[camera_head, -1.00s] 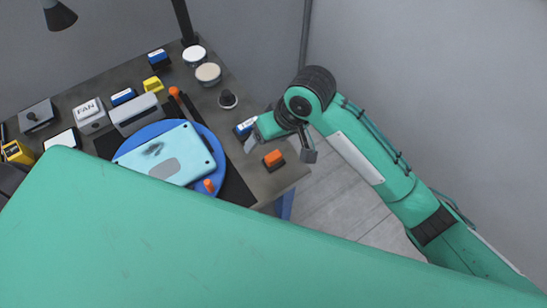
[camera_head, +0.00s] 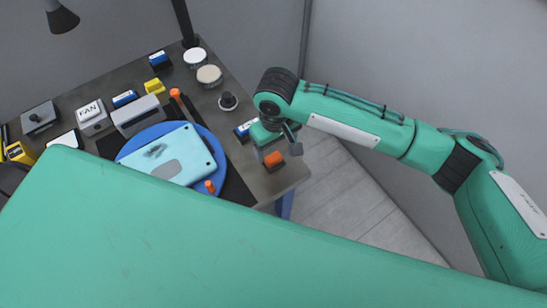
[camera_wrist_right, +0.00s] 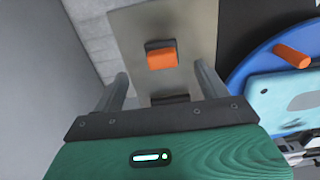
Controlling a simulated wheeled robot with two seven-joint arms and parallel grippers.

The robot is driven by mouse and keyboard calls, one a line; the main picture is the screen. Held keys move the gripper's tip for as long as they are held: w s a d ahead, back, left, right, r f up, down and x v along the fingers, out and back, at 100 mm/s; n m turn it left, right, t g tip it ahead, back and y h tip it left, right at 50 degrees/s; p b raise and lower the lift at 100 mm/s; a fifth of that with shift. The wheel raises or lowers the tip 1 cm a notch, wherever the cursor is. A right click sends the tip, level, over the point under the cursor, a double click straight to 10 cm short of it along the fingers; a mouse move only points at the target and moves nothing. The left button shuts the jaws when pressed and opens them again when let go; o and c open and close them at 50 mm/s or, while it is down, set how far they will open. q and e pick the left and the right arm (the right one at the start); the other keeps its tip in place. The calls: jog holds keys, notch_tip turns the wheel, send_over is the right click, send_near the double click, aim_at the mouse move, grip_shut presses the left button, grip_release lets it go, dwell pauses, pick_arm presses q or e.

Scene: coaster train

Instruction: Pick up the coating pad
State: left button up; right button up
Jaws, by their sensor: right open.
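An orange-topped block with a dark base, which looks like the coating pad (camera_head: 274,160), lies near the right front corner of the dark table (camera_head: 235,105). In the right wrist view the orange block (camera_wrist_right: 161,56) sits ahead of the fingertips, roughly centred between them. My right gripper (camera_head: 276,148) is open and empty, just beside and above the block; the wrist partly hides the fingers. In the right wrist view its two grey fingers (camera_wrist_right: 165,82) stand wide apart. My left gripper is not in view.
A blue round plate (camera_head: 219,155) carries a light-blue panel (camera_head: 190,165) and orange pegs (camera_head: 210,187). A blue-and-white block (camera_head: 242,131) lies beside my right wrist. The table's right edge is close to the orange block.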

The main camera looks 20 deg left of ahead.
aim_at(273, 157)
jog(key=shift+f, duration=0.85)
jog(key=f, duration=0.1)
jog(key=f+p, duration=0.1)
jog(key=f, duration=0.1)
jog(key=f+p, duration=0.1)
jog(key=shift+w+a+f, duration=0.15)
jog(key=shift+a+f, duration=0.2)
jog(key=shift+f, duration=0.4)
jog(key=c, duration=1.1)
